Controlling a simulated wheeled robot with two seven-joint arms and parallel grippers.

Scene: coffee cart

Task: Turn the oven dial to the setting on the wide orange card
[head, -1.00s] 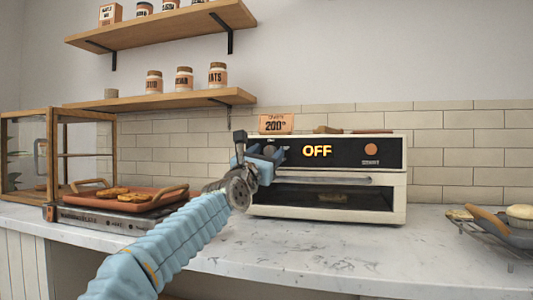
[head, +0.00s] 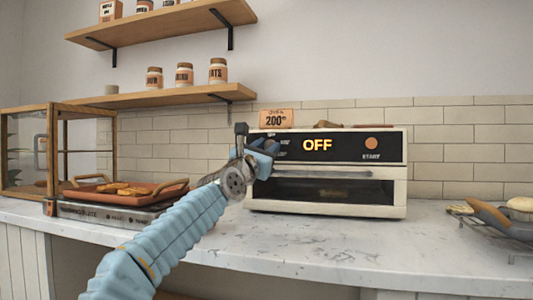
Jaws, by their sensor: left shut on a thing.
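The cream oven (head: 395,195) stands on the counter against the tiled wall. Its black panel shows "OFF" (head: 317,145) in lit letters, with an orange START button (head: 371,142) to the right. The wide orange card (head: 276,118) stands on top of the oven and reads 200°. My left gripper (head: 265,148) is at the left end of the panel, shut on the oven dial, which the gripper mostly hides. My right gripper is not in view.
A warming plate (head: 110,217) with an orange tray (head: 84,189) of baked items is left of my arm, beside a wooden display case (head: 62,140). A rack with bread (head: 520,205) is at the far right. Shelves with jars hang above. The counter front is clear.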

